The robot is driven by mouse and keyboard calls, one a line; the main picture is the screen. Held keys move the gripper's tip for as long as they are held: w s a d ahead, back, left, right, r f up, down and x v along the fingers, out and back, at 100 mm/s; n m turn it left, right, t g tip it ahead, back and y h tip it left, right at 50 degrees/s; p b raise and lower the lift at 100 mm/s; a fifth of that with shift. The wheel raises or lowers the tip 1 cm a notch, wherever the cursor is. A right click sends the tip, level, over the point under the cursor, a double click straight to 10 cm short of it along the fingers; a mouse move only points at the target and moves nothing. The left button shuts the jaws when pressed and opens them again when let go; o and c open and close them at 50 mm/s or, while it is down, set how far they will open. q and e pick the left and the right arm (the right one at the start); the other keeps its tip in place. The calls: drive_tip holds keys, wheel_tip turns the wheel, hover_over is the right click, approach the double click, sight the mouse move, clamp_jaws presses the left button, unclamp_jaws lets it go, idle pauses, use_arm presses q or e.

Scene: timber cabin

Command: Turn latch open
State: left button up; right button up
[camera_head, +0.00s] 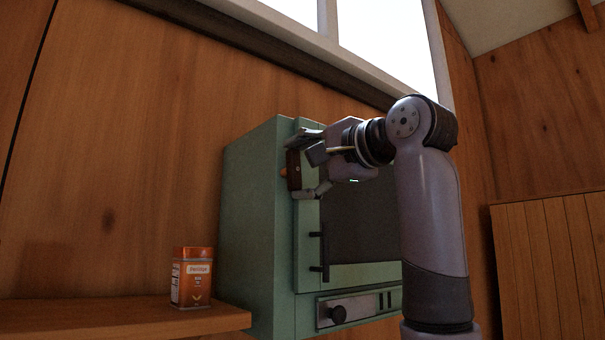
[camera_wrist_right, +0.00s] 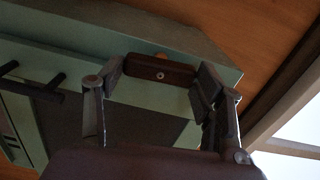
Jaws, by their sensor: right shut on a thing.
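The latch (camera_head: 293,168) is a small dark brown bar on the front left edge of a green cabinet (camera_head: 248,230). It stands roughly upright in the head view. In the right wrist view the latch (camera_wrist_right: 160,72) shows a screw at its middle and an orange bit behind it. My right gripper (camera_head: 306,165) is shut on the latch, one finger at each end of the bar, as the right wrist view (camera_wrist_right: 162,78) also shows. The cabinet's dark-windowed door (camera_head: 355,222) looks closed. My left gripper is not in view.
An orange tin (camera_head: 192,278) stands on a wooden shelf (camera_head: 120,318) left of the cabinet. A window (camera_head: 385,40) is above; a plank panel (camera_head: 550,262) is at right.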

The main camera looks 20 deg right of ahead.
drive_tip(key=shift+m, duration=0.5)
drive_tip(key=o, duration=1.2)
drive_tip(key=shift+c, duration=0.2)
drive_tip(key=shift+s, duration=0.1)
drive_tip(key=v, duration=1.2)
